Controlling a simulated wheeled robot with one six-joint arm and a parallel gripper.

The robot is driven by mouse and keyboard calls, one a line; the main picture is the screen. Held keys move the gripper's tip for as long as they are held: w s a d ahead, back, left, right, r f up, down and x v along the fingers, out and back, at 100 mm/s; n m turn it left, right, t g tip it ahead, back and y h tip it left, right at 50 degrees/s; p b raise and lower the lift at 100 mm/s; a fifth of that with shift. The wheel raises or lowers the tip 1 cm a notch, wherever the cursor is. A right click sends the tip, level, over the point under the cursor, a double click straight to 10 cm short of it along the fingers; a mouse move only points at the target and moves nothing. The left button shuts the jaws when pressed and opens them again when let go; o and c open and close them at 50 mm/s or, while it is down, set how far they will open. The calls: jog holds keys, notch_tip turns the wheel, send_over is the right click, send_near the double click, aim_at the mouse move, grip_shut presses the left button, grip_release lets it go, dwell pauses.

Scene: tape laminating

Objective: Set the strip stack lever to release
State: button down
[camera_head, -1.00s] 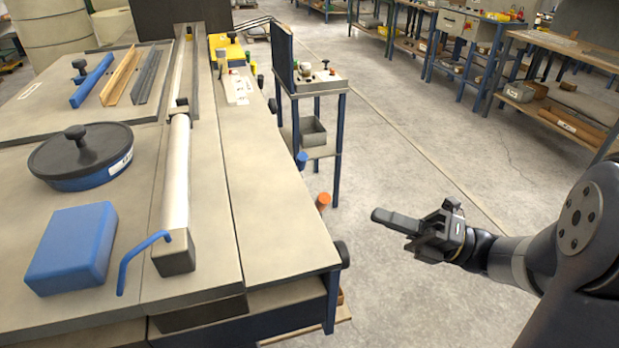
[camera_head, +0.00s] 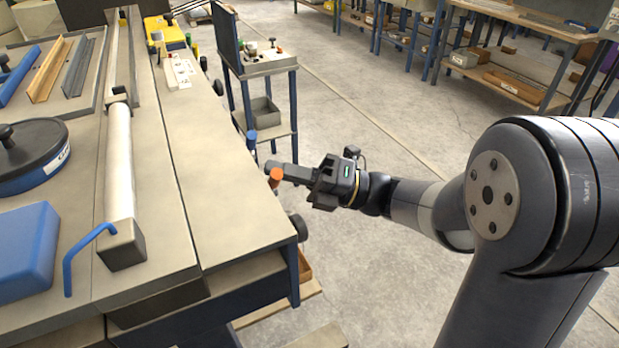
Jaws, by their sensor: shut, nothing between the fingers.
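My gripper (camera_head: 272,167) is shut and empty, its fingers pointing left toward the right side of the workbench. Its fingertips are right by an orange-ended lever (camera_head: 275,178) on the bench's side; I cannot tell whether they touch. A blue-ended lever (camera_head: 251,139) stands farther back along the same side. No readable label shows which lever is the strip stack's, or which position is release. A blue bent handle (camera_head: 82,248) is at the near end of the long metal roller (camera_head: 120,165).
The workbench (camera_head: 215,190) holds blue, wooden and dark strips (camera_head: 50,68), a round lidded pot (camera_head: 32,150) and a blue block (camera_head: 25,250). A small blue-framed stand (camera_head: 268,65) is behind the gripper. A black knob (camera_head: 299,227) sits at the bench's near corner. Open floor lies right.

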jog(key=shift+w+a+r, duration=0.8)
jog(key=shift+w+a, duration=0.15)
jog(key=shift+w, duration=0.15)
